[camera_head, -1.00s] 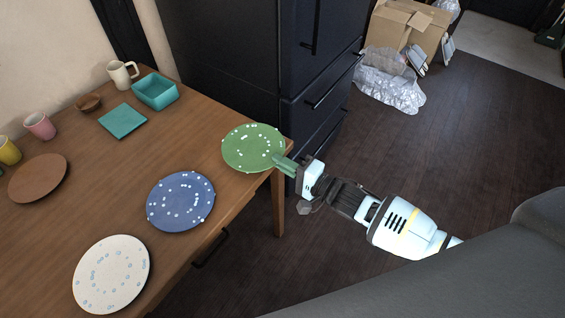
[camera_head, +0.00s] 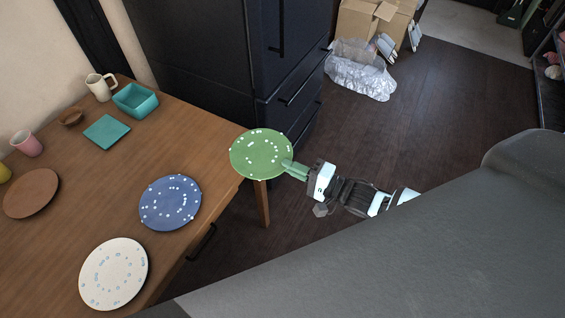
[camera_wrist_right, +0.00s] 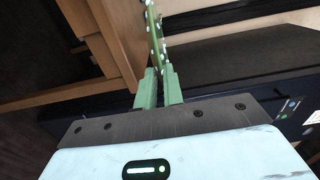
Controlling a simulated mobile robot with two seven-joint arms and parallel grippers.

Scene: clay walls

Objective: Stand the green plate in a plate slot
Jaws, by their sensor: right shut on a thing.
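The green plate (camera_head: 261,154) with white dots is held by its right edge at the table's far right corner in the head view. My right gripper (camera_head: 288,168) is shut on that edge. In the right wrist view the plate (camera_wrist_right: 155,35) shows edge-on between the two green fingers of the gripper (camera_wrist_right: 159,88). The plate overlaps the table corner in the picture and part of it shows over the floor. No plate slot shows in these views. My left gripper is not in view.
The wooden table (camera_head: 115,190) also bears a blue plate (camera_head: 170,203), a white plate (camera_head: 113,273), a brown plate (camera_head: 31,194), a teal square plate (camera_head: 107,131), a teal bowl (camera_head: 135,100) and mugs. A dark fridge (camera_head: 215,70) stands behind. Floor (camera_head: 430,110) is open at right.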

